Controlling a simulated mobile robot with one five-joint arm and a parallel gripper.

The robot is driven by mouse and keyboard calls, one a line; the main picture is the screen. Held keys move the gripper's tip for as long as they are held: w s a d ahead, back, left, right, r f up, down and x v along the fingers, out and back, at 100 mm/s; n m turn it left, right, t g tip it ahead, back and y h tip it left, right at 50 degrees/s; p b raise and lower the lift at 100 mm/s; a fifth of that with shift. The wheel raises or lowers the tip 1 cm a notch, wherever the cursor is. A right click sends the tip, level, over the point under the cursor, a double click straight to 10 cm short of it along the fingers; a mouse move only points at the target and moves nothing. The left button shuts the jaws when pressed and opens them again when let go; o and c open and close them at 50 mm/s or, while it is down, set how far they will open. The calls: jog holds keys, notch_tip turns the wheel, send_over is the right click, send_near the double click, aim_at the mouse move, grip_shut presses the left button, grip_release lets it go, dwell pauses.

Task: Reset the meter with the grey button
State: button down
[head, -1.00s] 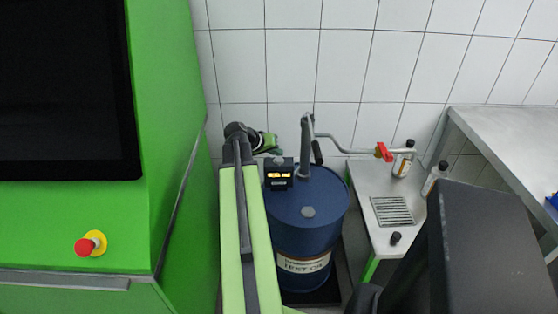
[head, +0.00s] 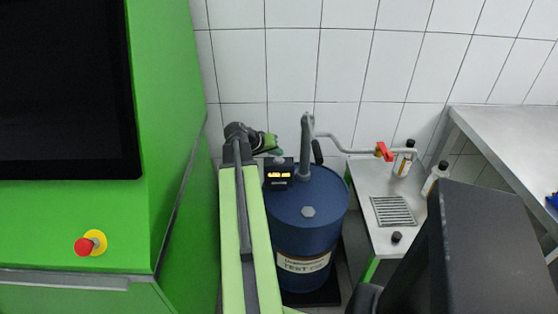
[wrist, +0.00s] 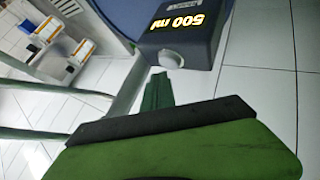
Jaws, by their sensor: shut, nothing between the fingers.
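The meter (head: 279,173) is a dark box with a lit yellow display, mounted at the pump on the blue drum. The round grey button (wrist: 172,60) protrudes from the meter's edge below the display in that picture. My gripper (wrist: 157,88) is shut and empty, its narrow green tip just below the button in the picture. I cannot tell whether they touch. In the head view my gripper (head: 272,146) is just behind the meter's upper left corner.
The blue drum (head: 308,235) carries a grey pump (head: 307,150) with a spout and red handle (head: 384,152) to the right. A steel bench with a drain grate (head: 393,211) and bottles (head: 404,160) stands right. A green cabinet (head: 185,240) stands left.

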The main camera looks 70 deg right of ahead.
aim_at(277, 160)
jog(key=shift+f, duration=0.35)
jog(key=shift+f+b, duration=0.5)
jog(key=shift+b, duration=0.2)
jog(key=shift+r, duration=0.15)
dwell(0.5)
jog(key=shift+r+p, duration=0.85)
jog(key=shift+p, duration=0.1)
notch_tip(277, 160, up, 5)
jog(key=p, duration=0.5)
